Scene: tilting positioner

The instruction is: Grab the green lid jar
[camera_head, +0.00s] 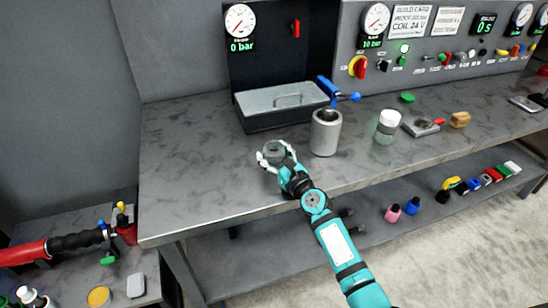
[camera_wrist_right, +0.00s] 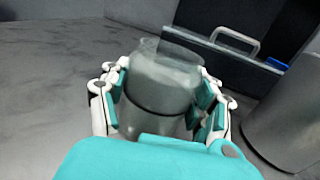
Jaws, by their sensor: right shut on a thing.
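My right gripper (camera_head: 273,158) is shut on a grey jar (camera_head: 275,148) over the left part of the bench. In the wrist view the jar (camera_wrist_right: 163,85) stands upright between the fingers of the right gripper (camera_wrist_right: 165,105). It has a clear upper rim, pale grey contents and a dark band; no green lid shows on it. A loose green disc (camera_head: 407,97) lies at the back of the bench. A second jar (camera_head: 387,126), pale on top and greenish below, stands further right. Part of what looks like my left gripper (camera_head: 32,299) shows at the lower left; its fingers are unclear.
A metal cylinder (camera_head: 325,132) stands just right of my right gripper. Behind are a grey tray with a handle (camera_head: 262,119) and a blue clamp (camera_head: 335,91). A flat block with a red handle (camera_head: 420,127) and a tan piece (camera_head: 459,119) lie right. The bench's left part is clear.

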